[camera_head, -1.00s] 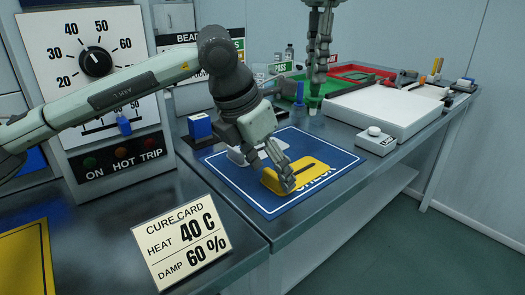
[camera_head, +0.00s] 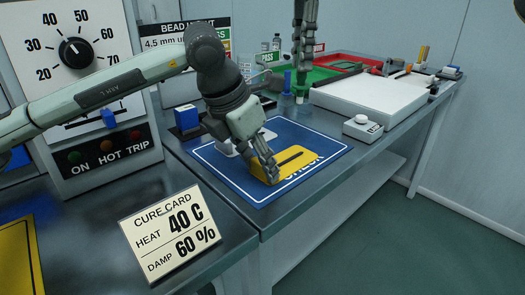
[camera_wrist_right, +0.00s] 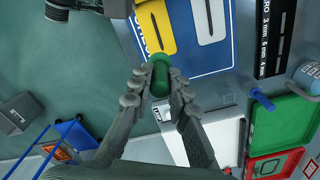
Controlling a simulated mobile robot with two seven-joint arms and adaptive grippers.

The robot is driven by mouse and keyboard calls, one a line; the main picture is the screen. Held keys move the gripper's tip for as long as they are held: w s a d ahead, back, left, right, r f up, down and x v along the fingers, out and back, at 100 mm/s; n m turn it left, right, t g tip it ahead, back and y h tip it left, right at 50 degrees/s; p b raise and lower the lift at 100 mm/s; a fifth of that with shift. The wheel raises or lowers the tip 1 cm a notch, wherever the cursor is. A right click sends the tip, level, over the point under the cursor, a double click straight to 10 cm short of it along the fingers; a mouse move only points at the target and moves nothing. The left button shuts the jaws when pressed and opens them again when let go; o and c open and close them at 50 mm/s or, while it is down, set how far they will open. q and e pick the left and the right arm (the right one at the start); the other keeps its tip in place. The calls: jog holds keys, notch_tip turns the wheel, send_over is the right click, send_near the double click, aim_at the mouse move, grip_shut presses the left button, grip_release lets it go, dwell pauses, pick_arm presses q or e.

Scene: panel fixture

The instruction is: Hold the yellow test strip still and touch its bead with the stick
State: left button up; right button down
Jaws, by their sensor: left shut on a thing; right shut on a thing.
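The yellow test strip (camera_head: 262,168) lies on the blue mat (camera_head: 325,143) in the head view, with a dark bead line (camera_head: 291,158) along it. My left gripper (camera_head: 271,177) is shut on the strip's near left edge and hides part of it. The strip also shows at the top of the right wrist view (camera_wrist_right: 147,42). My right gripper (camera_head: 302,92) is shut on the green stick (camera_wrist_right: 161,78) and holds it above the far side of the mat. In the wrist view the stick's end points towards the strip; whether they touch I cannot tell.
A grey strip (camera_wrist_right: 208,20) lies beside the yellow one. A white slab (camera_head: 375,101), a white button box (camera_head: 362,128) and red and green trays (camera_wrist_right: 283,123) stand right of and behind the mat. A blue block (camera_head: 187,118) and the cure card (camera_head: 170,232) are at left.

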jog(key=d+f+t+y, duration=0.1)
jog(key=d+f+y, duration=0.2)
jog(key=f, duration=0.8)
jog(key=shift+s+f+y, duration=0.2)
jog(key=shift+s+y, duration=0.2)
jog(key=shift+f, duration=0.65)
dwell(1.4)
notch_tip(320, 180, up, 7)
dwell(1.0)
pick_arm(q)
jog(key=o, duration=1.3)
